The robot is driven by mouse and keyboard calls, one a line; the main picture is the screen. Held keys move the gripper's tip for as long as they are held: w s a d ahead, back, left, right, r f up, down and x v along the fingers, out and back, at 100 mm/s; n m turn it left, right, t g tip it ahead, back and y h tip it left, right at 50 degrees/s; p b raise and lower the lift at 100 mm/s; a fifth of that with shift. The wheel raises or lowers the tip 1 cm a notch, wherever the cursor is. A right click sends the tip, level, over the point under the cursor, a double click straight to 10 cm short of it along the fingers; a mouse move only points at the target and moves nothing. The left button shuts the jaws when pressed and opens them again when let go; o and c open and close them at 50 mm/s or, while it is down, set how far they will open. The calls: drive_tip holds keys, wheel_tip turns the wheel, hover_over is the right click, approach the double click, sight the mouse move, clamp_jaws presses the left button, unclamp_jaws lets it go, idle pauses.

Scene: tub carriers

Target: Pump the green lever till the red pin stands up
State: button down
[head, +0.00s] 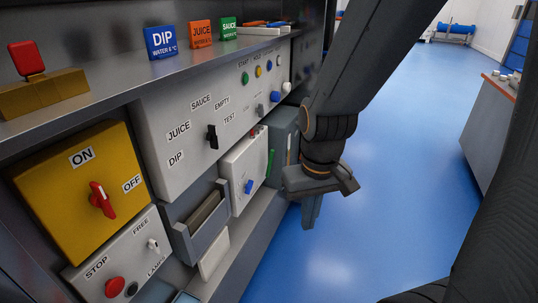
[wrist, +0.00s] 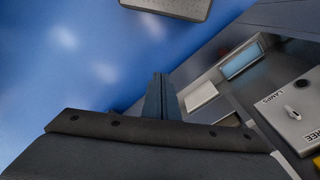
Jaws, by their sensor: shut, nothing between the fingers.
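The green lever (head: 270,163) is a thin, roughly upright bar at the right side of a small white box (head: 237,178) on the machine front. A small red piece (head: 254,133) shows at the top of that box; it may be the red pin, but it is too small to tell whether it stands up. My gripper (head: 311,212) points down, to the right of the lever and apart from it, over the blue floor. Its fingers (wrist: 158,88) are together and empty. The wrist view shows neither the lever nor the pin.
A yellow switch box (head: 72,190) with a red handle is at the left. A cabinet (head: 490,130) stands at the right. The floor between is clear.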

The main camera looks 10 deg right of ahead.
drive_tip(key=w+f+n+t+h+b, duration=0.1)
drive_tip(key=w+f+n+t+b, duration=0.3)
drive_tip(key=w, duration=0.8)
drive_tip(key=w+f+n+t+b, duration=0.4)
drive_tip(key=w+t+b, duration=0.4)
drive_tip(key=w+b, duration=0.2)
drive_tip(key=w+f+n+t+h+b, duration=0.1)
drive_tip(key=w+f+n+t+b, duration=0.3)
drive_tip(key=w, duration=1)
drive_tip(key=f+t+b, duration=0.1)
drive_tip(key=t+b, duration=0.2)
drive_tip(key=shift+a+f+h+b, duration=0.15)
drive_tip(key=shift+a+h+b, duration=0.15)
drive_tip(key=r+b, duration=0.1)
drive_tip(key=r, duration=0.1)
hover_over(270, 163)
drive_tip(key=s+a, duration=0.1)
drive_tip(key=s, duration=0.1)
drive_tip(key=shift+w+a+f, duration=0.1)
drive_tip(key=shift+w+a, duration=0.05)
drive_tip(key=shift+f+b, duration=0.1)
drive_tip(key=shift+b, duration=0.3)
